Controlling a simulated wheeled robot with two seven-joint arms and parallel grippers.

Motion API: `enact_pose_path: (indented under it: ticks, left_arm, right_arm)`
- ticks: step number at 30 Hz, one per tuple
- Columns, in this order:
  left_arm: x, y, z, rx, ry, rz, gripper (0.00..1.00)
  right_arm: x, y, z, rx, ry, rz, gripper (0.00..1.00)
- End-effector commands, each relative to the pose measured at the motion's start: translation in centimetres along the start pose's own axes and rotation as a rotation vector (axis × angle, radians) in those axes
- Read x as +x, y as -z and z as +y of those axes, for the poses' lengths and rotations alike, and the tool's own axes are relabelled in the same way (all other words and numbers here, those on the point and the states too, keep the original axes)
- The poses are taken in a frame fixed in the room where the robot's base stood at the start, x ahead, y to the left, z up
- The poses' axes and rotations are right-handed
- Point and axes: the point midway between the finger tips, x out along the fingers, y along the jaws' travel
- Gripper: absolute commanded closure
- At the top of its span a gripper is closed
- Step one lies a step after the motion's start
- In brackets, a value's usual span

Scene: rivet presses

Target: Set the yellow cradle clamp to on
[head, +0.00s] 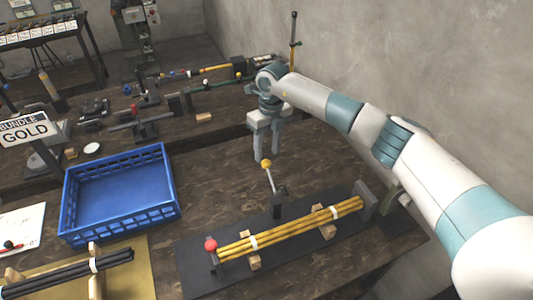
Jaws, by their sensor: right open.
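A clamp lever with a yellow ball knob (266,163) rises from a dark base (279,198) behind a cradle. The lever leans slightly left. The cradle holds a bundle of yellow rods (290,228) on wooden blocks over a dark mat (212,282). A red ball (210,244) tops a post at the bundle's left end. My right gripper (267,152) points down with its fingers apart and empty. Its tips appear just above or behind the yellow knob; whether they touch it I cannot tell. My left gripper is not in view.
An empty blue crate (122,233) stands left of the mat. Tools and fixtures crowd the rear bench. A grey wall (440,80) bounds the right.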

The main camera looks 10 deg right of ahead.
Motion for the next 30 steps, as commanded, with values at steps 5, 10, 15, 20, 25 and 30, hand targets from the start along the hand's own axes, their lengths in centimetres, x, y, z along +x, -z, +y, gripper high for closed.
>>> enact_pose_path:
  ticks: [5,10,15,20,25,30]
  left_arm:
    - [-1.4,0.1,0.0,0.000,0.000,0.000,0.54]
    - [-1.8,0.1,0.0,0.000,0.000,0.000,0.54]
    - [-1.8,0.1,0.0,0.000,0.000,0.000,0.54]
    - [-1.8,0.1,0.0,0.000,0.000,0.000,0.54]
    - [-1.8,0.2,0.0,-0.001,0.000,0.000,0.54]
    - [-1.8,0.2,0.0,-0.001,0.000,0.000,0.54]
  right_arm:
    - [2.3,0.0,0.1,0.001,-0.001,0.002,0.56]
    - [3.7,0.0,0.0,0.001,0.000,0.000,0.56]
    - [4.2,0.0,0.0,0.001,0.001,0.000,0.56]
    - [4.2,0.0,0.0,0.000,0.001,0.000,0.56]
    - [4.2,0.0,0.0,0.000,0.001,0.000,0.85]
    - [4.2,0.0,0.0,0.000,0.001,-0.001,1.00]
